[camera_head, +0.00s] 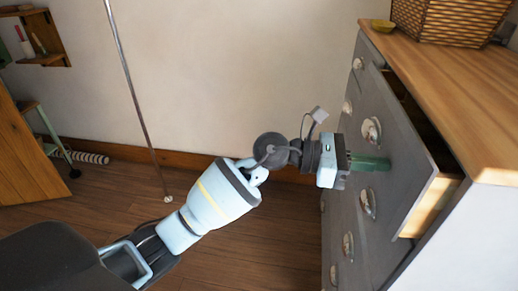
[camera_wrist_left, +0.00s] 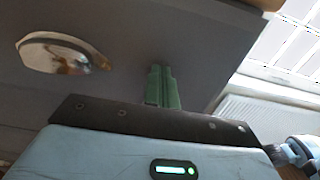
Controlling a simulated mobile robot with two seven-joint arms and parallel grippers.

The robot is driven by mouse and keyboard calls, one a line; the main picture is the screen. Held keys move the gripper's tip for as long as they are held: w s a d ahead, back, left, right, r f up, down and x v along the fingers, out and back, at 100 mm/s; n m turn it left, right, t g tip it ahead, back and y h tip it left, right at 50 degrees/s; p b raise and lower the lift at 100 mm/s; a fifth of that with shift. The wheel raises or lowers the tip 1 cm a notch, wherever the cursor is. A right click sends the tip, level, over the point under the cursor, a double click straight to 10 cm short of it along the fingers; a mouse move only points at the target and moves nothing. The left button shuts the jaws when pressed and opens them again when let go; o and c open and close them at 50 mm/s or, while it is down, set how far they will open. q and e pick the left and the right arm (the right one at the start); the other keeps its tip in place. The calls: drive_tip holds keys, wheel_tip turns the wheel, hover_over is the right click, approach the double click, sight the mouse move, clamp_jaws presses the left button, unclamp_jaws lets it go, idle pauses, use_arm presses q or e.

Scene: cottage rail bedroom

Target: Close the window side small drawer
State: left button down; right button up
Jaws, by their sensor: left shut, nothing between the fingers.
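The grey small drawer (camera_head: 408,168) in the top row of the dresser stands partly open, its front jutting out from the cabinet and a pale wooden side showing. Its front, with a metal cup handle (camera_wrist_left: 62,52), fills much of the left wrist view. My left gripper (camera_head: 384,164) is shut and empty, with its green fingers pointing at the drawer front. In the left wrist view the fingertips (camera_wrist_left: 161,70) are at the drawer front, right of the handle. I cannot tell whether they touch it. My right gripper is not in view.
More drawers with cup handles lie below. A window (camera_wrist_left: 292,45) and white radiator (camera_wrist_left: 265,115) are at right in the wrist view. Floor left of the dresser is clear.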

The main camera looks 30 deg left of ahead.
sight(394, 165)
use_arm(q)
drive_tip(key=x, duration=0.4)
drive_tip(key=shift+d, duration=0.15)
drive_tip(key=shift+r, duration=0.1)
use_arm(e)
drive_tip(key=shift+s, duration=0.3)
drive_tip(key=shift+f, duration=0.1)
